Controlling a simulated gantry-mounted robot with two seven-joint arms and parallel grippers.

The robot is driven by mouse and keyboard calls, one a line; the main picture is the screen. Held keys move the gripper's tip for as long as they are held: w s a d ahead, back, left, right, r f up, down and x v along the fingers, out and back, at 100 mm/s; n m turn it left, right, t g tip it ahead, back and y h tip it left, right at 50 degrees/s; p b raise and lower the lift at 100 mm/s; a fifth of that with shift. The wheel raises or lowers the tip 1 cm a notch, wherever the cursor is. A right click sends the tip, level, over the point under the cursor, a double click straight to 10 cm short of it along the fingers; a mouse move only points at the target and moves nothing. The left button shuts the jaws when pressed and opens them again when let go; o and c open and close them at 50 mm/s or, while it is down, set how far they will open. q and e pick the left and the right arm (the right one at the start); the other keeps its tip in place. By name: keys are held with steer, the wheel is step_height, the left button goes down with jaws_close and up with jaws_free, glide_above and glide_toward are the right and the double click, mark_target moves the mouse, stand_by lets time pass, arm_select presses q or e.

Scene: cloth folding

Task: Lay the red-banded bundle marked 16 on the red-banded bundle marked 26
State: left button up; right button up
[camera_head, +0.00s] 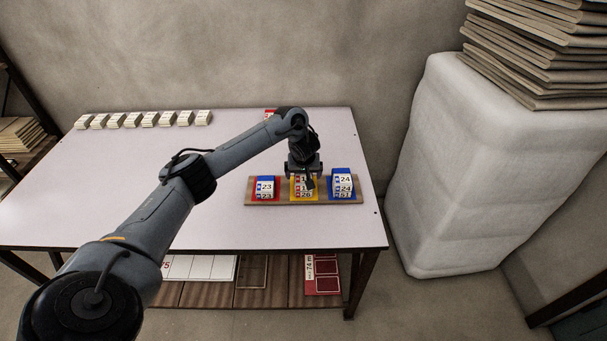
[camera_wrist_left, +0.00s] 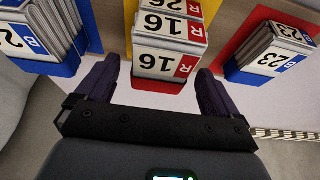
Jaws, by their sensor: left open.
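The red-banded bundle marked 16 (camera_head: 301,179) is on the yellow pad of the wooden board and appears to lie on the red-banded bundle marked 26 (camera_head: 306,195). In the left wrist view, bundle 16 (camera_wrist_left: 168,62) shows its label twice, and a little of bundle 26 (camera_wrist_left: 183,6) shows beyond it. My left gripper (camera_head: 307,182) is open over the back of this stack. In the left wrist view its dark fingers (camera_wrist_left: 157,78) stand apart, one toward each side of bundle 16. I cannot tell whether they touch it. My right gripper is not in view.
On the board (camera_head: 278,203), blue-banded bundles marked 23 (camera_head: 265,187) sit on the red pad and blue-banded bundles marked 24 (camera_head: 343,181) on the blue pad. Several bundles (camera_head: 143,120) line the table's back left. The table's left middle is clear.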

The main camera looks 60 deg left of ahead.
arm_select(q)
steer(key=shift+p+v, duration=5.8)
steer(key=shift+v, duration=0.2)
steer(key=w+d+f+m+t+h, duration=0.1)
steer(key=d+f+m, duration=0.25)
steer(key=d, duration=0.45)
steer(key=w+d+f+m+t, duration=0.1)
steer(key=w+d+f+m, duration=0.2)
steer(key=d, duration=0.5)
steer(key=s+d+f+m+t+h, duration=0.1)
steer(key=s+d+f+m+h, duration=0.15)
steer(key=d, duration=0.75)
steer(key=s+d+f+m+t+h, duration=0.1)
steer(key=s+d+f+m, duration=0.2)
steer(key=d, duration=0.6)
steer(key=s+d+r+m, duration=0.1)
steer(key=s+d+r, duration=0.1)
steer(key=s+d, duration=0.4)
steer(key=s+a+r+g, duration=0.1)
steer(key=s+a, duration=0.1)
steer(key=s, duration=0.6)
steer(key=s+a+r+g, duration=0.1)
steer(key=s+a+r, duration=0.1)
steer(key=s, duration=0.5)
steer(key=shift+s+a+r+m+g, duration=0.2)
steer(key=shift+s+a+m+g, duration=0.15)
steer(key=shift+a, duration=0.3)
steer(key=shift+y, duration=0.25)
